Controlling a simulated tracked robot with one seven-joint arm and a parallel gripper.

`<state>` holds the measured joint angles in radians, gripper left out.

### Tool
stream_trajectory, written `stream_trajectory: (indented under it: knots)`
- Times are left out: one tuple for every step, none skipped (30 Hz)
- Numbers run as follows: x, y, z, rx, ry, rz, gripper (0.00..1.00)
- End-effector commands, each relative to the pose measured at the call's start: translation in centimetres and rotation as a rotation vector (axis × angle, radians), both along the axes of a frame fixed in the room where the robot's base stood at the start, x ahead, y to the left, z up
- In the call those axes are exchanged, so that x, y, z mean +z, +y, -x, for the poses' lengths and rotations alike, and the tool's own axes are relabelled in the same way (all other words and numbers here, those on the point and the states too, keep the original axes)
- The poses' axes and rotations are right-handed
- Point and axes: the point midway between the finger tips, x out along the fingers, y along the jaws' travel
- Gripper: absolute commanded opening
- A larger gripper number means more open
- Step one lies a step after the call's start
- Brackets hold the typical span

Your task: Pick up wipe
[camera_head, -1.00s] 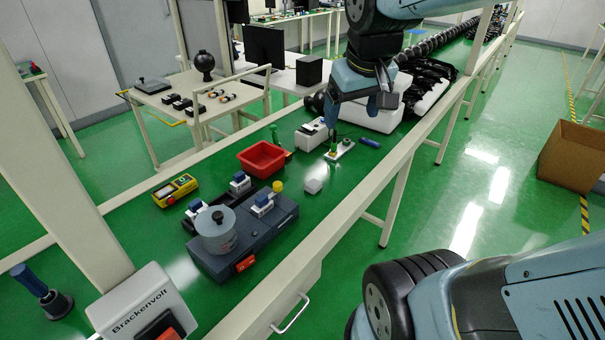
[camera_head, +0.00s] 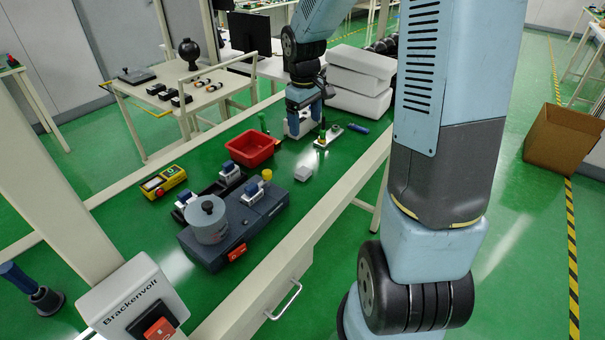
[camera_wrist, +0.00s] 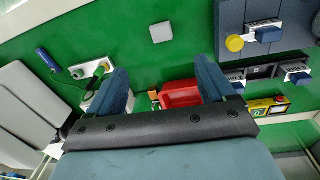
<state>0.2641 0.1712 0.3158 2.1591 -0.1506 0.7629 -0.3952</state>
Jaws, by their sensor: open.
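A small pale square pad (camera_head: 303,173), which looks like the wipe, lies flat on the green bench top (camera_head: 335,180). It also shows at the top middle of the wrist view (camera_wrist: 160,32), in front of and apart from the fingers. My gripper (camera_head: 306,124) is above the bench, farther back than the pad. In the wrist view its two blue fingers (camera_wrist: 161,78) are spread with nothing between their tips. A white box (camera_head: 293,129) is partly hidden behind the gripper.
A dark device (camera_head: 235,222) stands nearer the camera. Stacked white cases (camera_head: 358,80) stand behind.

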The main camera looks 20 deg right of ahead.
Motion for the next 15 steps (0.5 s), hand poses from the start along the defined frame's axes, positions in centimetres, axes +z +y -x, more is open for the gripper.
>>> stream_trajectory:
  knots:
    - [-1.4,0.0,-0.8,0.017,0.02,-0.009,0.83]
    - [-1.9,0.0,-1.2,0.028,0.026,-0.014,0.83]
    - [-2.7,0.0,-1.6,0.041,0.034,-0.02,0.83]
    - [-3.2,0.0,-1.9,0.049,0.041,-0.025,0.83]
    - [-3.7,0.0,-2.2,0.057,0.047,-0.028,0.83]
    - [-4.2,0.1,-2.5,0.067,0.053,-0.033,0.83]
    - [-4.5,0.1,-2.7,0.073,0.056,-0.036,0.83]
    - [-4.9,0.1,-2.8,0.078,0.059,-0.038,0.83]
    - [-5.2,0.2,-3.0,0.083,0.063,-0.042,0.83]
    - [-5.3,0.2,-3.1,0.086,0.064,-0.043,0.83]
    - [-5.5,0.2,-3.1,0.089,0.066,-0.044,0.83]
    - [-5.8,0.2,-3.2,0.091,0.067,-0.046,0.83]
    - [-6.0,0.2,-3.2,0.092,0.069,-0.046,0.83]
    - [-6.3,0.2,-3.2,0.093,0.07,-0.046,0.83]
    - [-6.8,0.2,-3.2,0.093,0.069,-0.046,0.83]
